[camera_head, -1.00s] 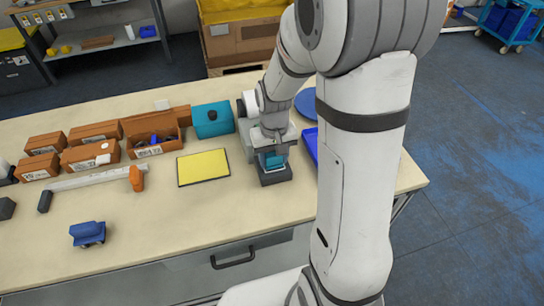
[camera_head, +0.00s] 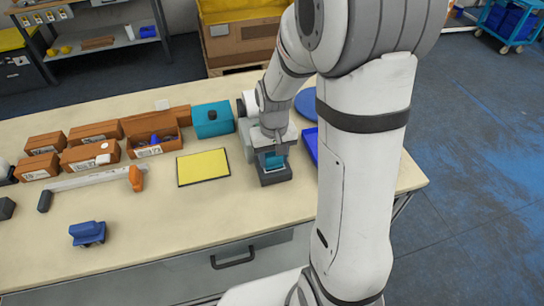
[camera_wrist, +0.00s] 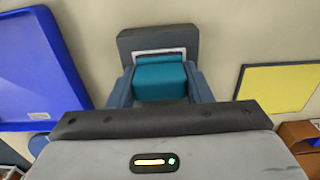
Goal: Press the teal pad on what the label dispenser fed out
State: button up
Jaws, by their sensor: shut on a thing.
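The teal pad (camera_wrist: 160,80) is a block between the two blue-grey fingers of my gripper (camera_wrist: 160,90) in the wrist view. My gripper is shut on it, and it also shows in the head view (camera_head: 273,157). The label dispenser's dark plate (camera_wrist: 158,40) lies under the pad, with a white label edge (camera_wrist: 160,53) showing around the pad's far side. In the head view the dark plate (camera_head: 276,178) sits just below the gripper. Whether the pad touches the label cannot be told; its underside is hidden.
A yellow sheet (camera_head: 203,167) with a dark rim lies left of the plate. A blue tray (camera_head: 311,146) is close on the right. A teal box (camera_head: 212,119) and orange bins (camera_head: 92,153) stand behind and left.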

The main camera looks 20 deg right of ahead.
aim_at(273, 154)
jog(key=shift+r+p, duration=2.6)
jog(key=shift+r, duration=0.9)
